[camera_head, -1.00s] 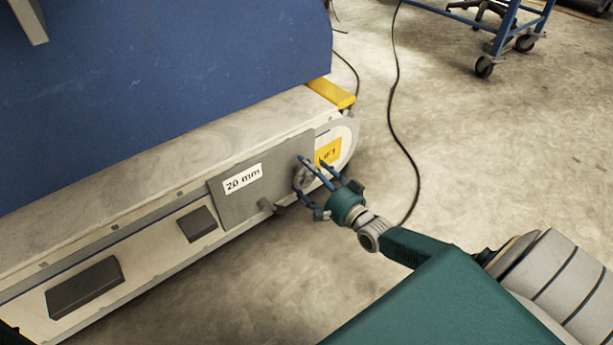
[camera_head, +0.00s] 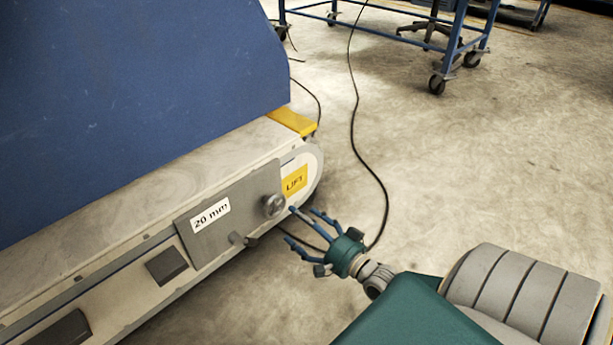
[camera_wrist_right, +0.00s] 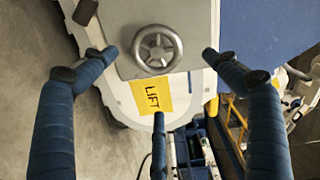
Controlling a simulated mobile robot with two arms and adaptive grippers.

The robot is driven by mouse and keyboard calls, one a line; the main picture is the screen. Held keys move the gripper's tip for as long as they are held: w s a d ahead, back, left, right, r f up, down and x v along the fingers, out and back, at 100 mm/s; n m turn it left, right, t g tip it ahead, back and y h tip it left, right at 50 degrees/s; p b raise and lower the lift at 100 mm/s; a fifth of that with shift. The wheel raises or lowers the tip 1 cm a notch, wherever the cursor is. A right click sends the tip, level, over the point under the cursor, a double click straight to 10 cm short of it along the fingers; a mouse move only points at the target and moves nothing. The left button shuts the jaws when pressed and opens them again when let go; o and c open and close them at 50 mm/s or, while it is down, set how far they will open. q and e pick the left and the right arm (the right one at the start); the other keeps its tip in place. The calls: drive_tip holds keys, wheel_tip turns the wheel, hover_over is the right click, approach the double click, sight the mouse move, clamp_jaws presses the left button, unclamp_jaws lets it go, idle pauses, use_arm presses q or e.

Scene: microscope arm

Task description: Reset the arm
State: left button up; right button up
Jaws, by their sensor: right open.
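My right gripper (camera_head: 308,229) is open and empty, with blue fingers and a green palm. It is just to the right of a round grey knob (camera_head: 273,205) on the grey plate labelled "20 mm" (camera_head: 211,215), apart from it in the head view. In the right wrist view the knob is a spoked handwheel (camera_wrist_right: 157,49), ahead of the spread fingers (camera_wrist_right: 158,95) and between them. A yellow "LIFT" label (camera_head: 294,180) is beside the knob; it also shows in the right wrist view (camera_wrist_right: 152,95). No microscope arm can be made out. My left gripper is out of view.
The long pale machine base (camera_head: 150,195) carries a large blue panel (camera_head: 130,90) above it. A small lever (camera_head: 243,239) sticks out below the plate. A black cable (camera_head: 354,130) lies on the floor, and a blue wheeled cart (camera_head: 455,45) stands behind.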

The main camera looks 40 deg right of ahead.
drive_tip(key=shift+s+d, duration=0.1)
drive_tip(key=shift+s, duration=0.95)
